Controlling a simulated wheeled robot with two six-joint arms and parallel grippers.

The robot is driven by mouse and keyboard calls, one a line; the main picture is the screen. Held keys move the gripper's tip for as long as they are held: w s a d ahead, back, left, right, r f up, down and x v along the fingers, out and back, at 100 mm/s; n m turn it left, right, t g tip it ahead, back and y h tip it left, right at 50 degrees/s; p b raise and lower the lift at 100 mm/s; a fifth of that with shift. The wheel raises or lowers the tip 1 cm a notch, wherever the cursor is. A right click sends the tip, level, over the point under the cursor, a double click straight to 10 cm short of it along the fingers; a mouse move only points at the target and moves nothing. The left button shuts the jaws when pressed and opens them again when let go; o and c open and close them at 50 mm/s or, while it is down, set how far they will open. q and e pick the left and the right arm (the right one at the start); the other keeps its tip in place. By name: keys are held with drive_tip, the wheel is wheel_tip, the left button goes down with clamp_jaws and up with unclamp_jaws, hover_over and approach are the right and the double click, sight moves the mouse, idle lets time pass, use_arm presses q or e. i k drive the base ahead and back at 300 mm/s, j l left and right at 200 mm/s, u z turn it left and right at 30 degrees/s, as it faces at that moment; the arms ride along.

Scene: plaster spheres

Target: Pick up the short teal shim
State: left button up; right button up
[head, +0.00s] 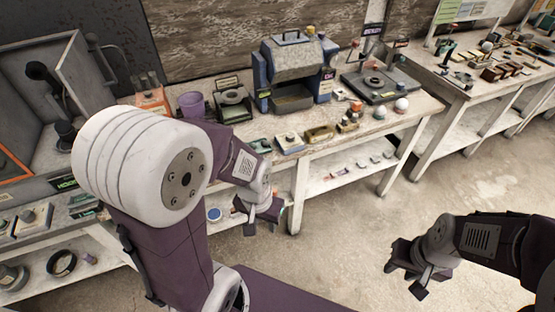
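I cannot pick out the short teal shim for certain. A small dark green-teal piece (259,146) lies on the workbench near its front edge, but its shape is too small to tell. My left gripper (262,220) hangs in front of the workbench, below its top edge, with its fingers apart and nothing visible between them. My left arm hides part of the bench behind it. My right gripper (405,280) is over the bare floor at the lower right, well away from the bench, with its fingers spread and empty.
The workbench (425,103) holds a blue-grey machine (293,72), a purple cup (191,104), an orange item (151,99) and several small blocks and balls. A lower shelf (340,176) carries small parts. A second bench (460,90) stands at the right. The floor (350,250) is clear.

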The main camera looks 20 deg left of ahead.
sight(81, 199)
drive_tip(key=k+j+u, duration=0.1)
drive_tip(key=u, duration=2.4)
drive_tip(key=i+j+z, duration=0.1)
drive_tip(key=i+j, duration=0.15)
drive_tip(key=i+j+z, duration=0.15)
drive_tip(key=j, duration=0.35)
drive_tip(key=i+j+z, duration=0.1)
drive_tip(key=i+j, duration=0.2)
drive_tip(key=i+j+z, duration=0.1)
drive_tip(key=j, duration=0.4)
drive_tip(key=i, duration=0.1)
